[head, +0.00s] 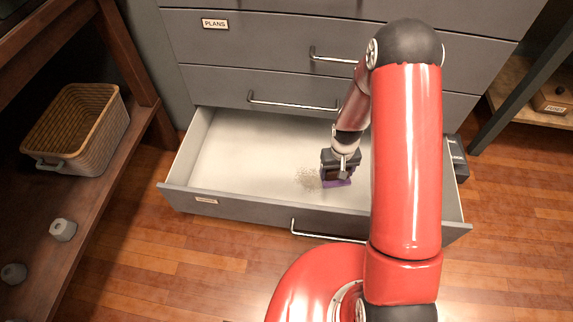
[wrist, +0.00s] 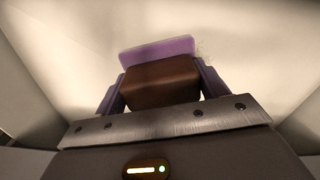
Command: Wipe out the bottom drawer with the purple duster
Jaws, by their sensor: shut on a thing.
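The bottom drawer (head: 237,151) of the grey cabinet is pulled open and shows a pale interior. My gripper (head: 341,166) reaches down inside it, right of the drawer's middle. It is shut on the brown block of the purple duster (head: 338,183), whose purple pad is at the drawer floor. In the wrist view the duster's purple pad (wrist: 158,55) shows beyond the brown block, between my gripper's fingers (wrist: 160,88). Whether the pad touches the floor is hard to tell. A patch of brown specks (head: 308,178) lies just left of the duster. My arm hides the drawer's right part.
Closed drawers with bar handles (head: 293,103) rise above the open one. A dark wooden shelf at left holds a wicker basket (head: 75,130) and grey lumps (head: 63,230). A dark box (head: 457,158) stands right of the drawer. Wooden floor (head: 190,270) lies clear in front.

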